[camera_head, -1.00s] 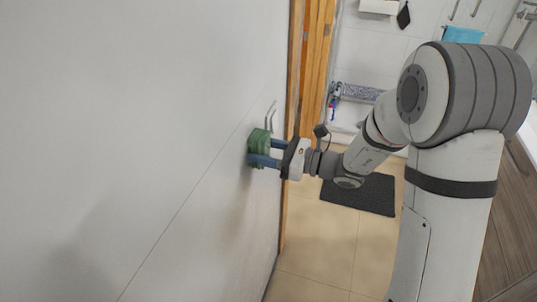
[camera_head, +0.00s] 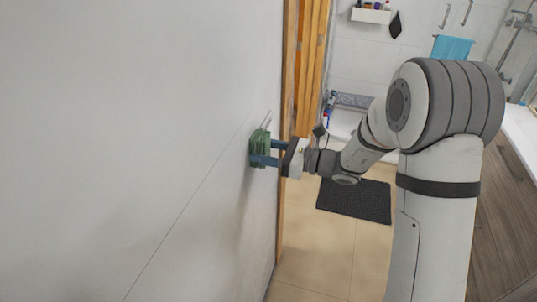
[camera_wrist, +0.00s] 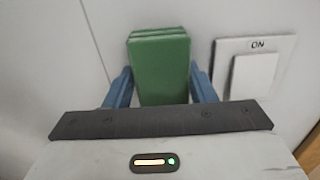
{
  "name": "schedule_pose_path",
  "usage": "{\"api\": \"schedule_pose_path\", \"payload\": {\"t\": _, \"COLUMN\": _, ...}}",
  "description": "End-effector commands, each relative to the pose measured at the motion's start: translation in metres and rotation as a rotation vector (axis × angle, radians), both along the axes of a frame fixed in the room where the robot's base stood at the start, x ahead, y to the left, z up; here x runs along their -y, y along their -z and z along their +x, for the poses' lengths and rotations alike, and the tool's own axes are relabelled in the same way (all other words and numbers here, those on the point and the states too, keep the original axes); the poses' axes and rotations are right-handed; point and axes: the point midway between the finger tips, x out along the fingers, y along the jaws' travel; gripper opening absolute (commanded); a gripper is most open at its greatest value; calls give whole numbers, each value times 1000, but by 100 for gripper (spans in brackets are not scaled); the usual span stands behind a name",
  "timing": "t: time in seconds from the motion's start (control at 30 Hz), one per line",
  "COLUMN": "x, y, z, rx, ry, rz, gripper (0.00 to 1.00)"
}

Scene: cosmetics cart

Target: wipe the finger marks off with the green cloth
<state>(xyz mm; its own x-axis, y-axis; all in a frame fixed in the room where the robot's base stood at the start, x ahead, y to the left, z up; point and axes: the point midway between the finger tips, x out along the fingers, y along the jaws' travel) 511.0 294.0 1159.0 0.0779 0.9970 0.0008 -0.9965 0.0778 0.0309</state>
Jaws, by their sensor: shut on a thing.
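The green cloth (camera_head: 259,149) is a folded, blocky pad held against or very close to the pale wall; I cannot tell whether it touches. My gripper (camera_head: 264,152) is shut on it, with one blue finger on each side. In the wrist view the cloth (camera_wrist: 160,66) stands upright between the fingers, left of a white switch plate (camera_wrist: 251,75) marked "ON". The switch plate (camera_head: 267,119) shows edge-on in the head view, just above the cloth. I make out no clear finger marks; the wall behind the cloth is hidden.
The wall (camera_head: 130,120) fills the left side, with a thin panel seam. A wooden door frame (camera_head: 309,70) stands just beyond the cloth. A dark mat (camera_head: 356,199) lies on the tiled floor. A blue towel (camera_head: 452,48) hangs at the back, and a wooden cabinet (camera_head: 500,215) is at right.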

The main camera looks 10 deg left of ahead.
Motion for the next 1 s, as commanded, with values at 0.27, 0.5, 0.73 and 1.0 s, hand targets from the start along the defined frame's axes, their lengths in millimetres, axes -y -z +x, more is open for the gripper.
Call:
{"api": "schedule_pose_path", "payload": {"t": 0.27, "x": 2, "y": 0, "z": 0, "rx": -1, "ry": 1, "rz": 0, "gripper": 32}}
{"api": "schedule_pose_path", "payload": {"t": 0.5, "x": 24, "y": 0, "z": -1, "rx": -1, "ry": 3, "rz": 0, "gripper": 32}}
{"api": "schedule_pose_path", "payload": {"t": 0.73, "x": 47, "y": 0, "z": -3, "rx": -1, "ry": 2, "rz": -1, "gripper": 32}}
{"api": "schedule_pose_path", "payload": {"t": 1.0, "x": 73, "y": 0, "z": -5, "rx": -1, "ry": 3, "rz": 0, "gripper": 32}}
